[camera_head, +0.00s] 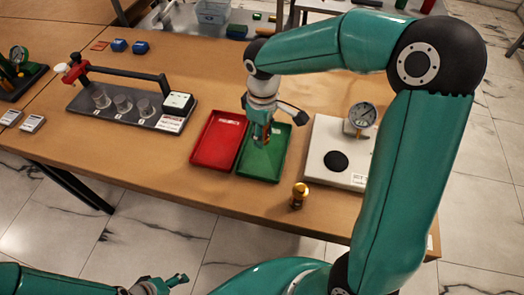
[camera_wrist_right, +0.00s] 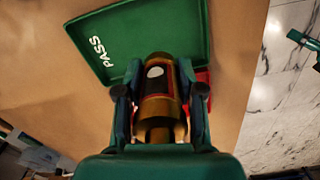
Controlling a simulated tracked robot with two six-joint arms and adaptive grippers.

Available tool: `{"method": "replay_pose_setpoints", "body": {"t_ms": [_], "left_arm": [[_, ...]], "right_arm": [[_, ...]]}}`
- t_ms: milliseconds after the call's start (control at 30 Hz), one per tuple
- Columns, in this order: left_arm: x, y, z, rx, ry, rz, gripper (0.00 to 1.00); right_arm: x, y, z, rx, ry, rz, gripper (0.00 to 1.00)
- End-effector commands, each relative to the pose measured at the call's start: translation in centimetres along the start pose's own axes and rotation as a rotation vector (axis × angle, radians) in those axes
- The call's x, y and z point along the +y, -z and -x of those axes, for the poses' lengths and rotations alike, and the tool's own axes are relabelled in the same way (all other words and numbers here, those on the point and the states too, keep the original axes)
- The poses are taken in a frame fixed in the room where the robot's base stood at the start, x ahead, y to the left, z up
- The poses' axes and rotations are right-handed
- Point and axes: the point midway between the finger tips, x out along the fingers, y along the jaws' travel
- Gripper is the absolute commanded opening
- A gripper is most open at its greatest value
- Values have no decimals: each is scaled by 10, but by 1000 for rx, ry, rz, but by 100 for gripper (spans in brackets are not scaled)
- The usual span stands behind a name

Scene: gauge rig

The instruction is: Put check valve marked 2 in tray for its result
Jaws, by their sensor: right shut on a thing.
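My right gripper (camera_head: 262,139) is shut on a brass check valve (camera_wrist_right: 158,95), low over the green tray (camera_head: 277,165). In the right wrist view the valve sits between the two fingers (camera_wrist_right: 160,100) with a white round spot on its side. No number can be read on it. The green tray's floor (camera_wrist_right: 125,35) carries the word PASS there. The red tray (camera_head: 196,156) lies directly left of the green one. Another brass valve (camera_head: 299,195) stands upright on the table in front of the test rig. My left gripper (camera_head: 170,284) is low at the bottom edge, away from the table; its jaw opening is unclear.
A white gauge rig (camera_head: 322,132) with a black round pad stands right of the green tray. A dark rack (camera_head: 90,108) with several clear cups is at the left. Bare table (camera_head: 235,200) lies in front of the trays.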

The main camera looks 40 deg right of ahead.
Motion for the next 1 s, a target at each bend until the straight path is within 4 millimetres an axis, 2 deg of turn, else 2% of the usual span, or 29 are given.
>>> {"method": "replay_pose_setpoints", "body": {"t_ms": [33,100,367,600,1000], "left_arm": [[0,0,-1,0,0,0,67],[-1,0,-2,0,0,0,67],[-1,0,-3,0,0,0,67],[-2,0,-5,1,0,0,67],[-3,0,-8,1,0,0,67]], "right_arm": [[0,0,-13,-5,1,2,0],[-1,0,-26,-3,1,3,0],[0,2,-47,0,-1,4,0],[-1,2,-79,-2,1,4,0],[-1,3,-87,1,-1,4,0]]}}
